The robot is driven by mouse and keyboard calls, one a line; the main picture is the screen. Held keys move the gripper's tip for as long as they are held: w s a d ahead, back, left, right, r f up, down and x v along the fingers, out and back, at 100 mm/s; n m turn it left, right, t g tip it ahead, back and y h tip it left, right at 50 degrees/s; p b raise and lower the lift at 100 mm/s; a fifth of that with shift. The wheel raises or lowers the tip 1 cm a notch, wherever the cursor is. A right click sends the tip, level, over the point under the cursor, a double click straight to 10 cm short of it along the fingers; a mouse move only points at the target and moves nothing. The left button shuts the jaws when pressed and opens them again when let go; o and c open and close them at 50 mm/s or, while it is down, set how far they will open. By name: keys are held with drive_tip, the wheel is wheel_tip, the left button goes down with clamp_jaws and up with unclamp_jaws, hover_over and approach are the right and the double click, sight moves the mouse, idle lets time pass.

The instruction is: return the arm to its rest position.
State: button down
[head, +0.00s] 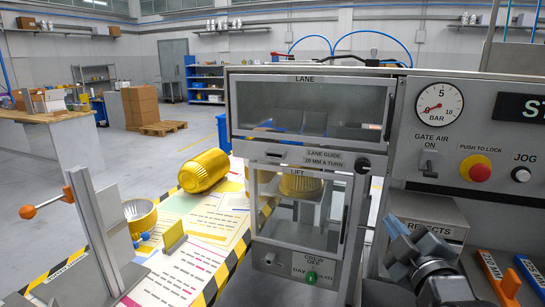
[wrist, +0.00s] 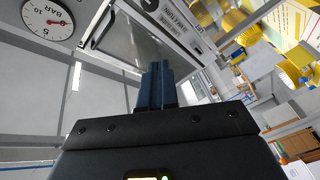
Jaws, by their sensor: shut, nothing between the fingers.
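My arm reaches in from the lower right of the head view, and my gripper (head: 396,230) is in front of the panel near the rejects box (head: 430,212). In the wrist view its two dark blue fingers (wrist: 157,75) are pressed together with nothing between them. No object is held. The cup press (head: 310,78) stands ahead with its glazed lane and lift doors. A yellow cup (head: 300,185) shows behind the lift glass. Another yellow cup (head: 203,171) lies tilted on the patterned mat. A third yellow cup (head: 139,216) has its pale inside showing.
A pressure gauge (head: 439,104), a red stop knob (head: 476,169) and a jog knob (head: 520,174) are on the panel close to my arm. A metal post (head: 97,235) with an orange-tipped lever (head: 28,211) stands at left. Open floor (head: 135,160) lies beyond.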

drive_tip(key=s+a+f+m+g, duration=0.1)
drive_tip(key=s+a+f+m, duration=0.2)
drive_tip(key=s, duration=0.5)
drive_tip(key=s+a+f+m+h, duration=0.1)
drive_tip(key=s+f+m, duration=0.2)
drive_tip(key=s+f, duration=0.45)
drive_tip(key=s+a+f+m+g, duration=0.1)
drive_tip(key=s+a+f+m, duration=0.15)
drive_tip(key=s, duration=0.65)
drive_tip(key=s+d+r+m, duration=0.1)
drive_tip(key=s+d, duration=0.1)
drive_tip(key=s, duration=0.9)
drive_tip(key=s+d+r+m+g, duration=0.1)
drive_tip(key=s+d+r+m, duration=0.1)
drive_tip(key=s, duration=0.9)
drive_tip(key=shift+s+d+g, duration=0.25)
drive_tip(key=shift+s+g, duration=0.05)
